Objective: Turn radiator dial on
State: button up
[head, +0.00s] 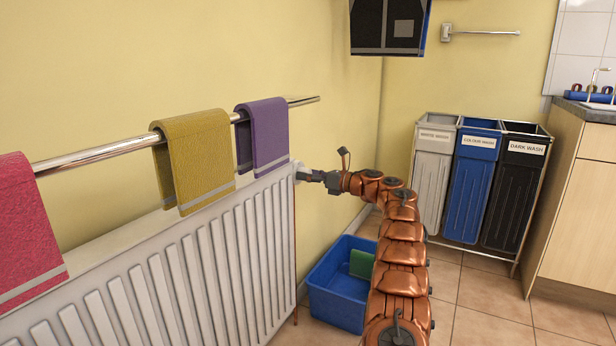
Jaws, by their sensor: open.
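The white radiator (190,262) runs along the left wall. Its dial (299,170) is a small pale knob at the radiator's upper right end, partly hidden by my gripper. My gripper (305,175) is at the end of my copper-coloured arm and reaches left to the dial. It is open, with its fingertips at the dial. I cannot tell whether they touch it.
A towel rail (100,151) above the radiator holds red (28,225), yellow (200,158) and purple (264,132) towels. A blue tub (333,305) with a green item stands below my arm. Laundry bins (474,185) and a wooden cabinet (577,200) are at the right.

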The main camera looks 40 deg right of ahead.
jog(key=c, duration=1.1)
jog(key=shift+c, duration=0.2)
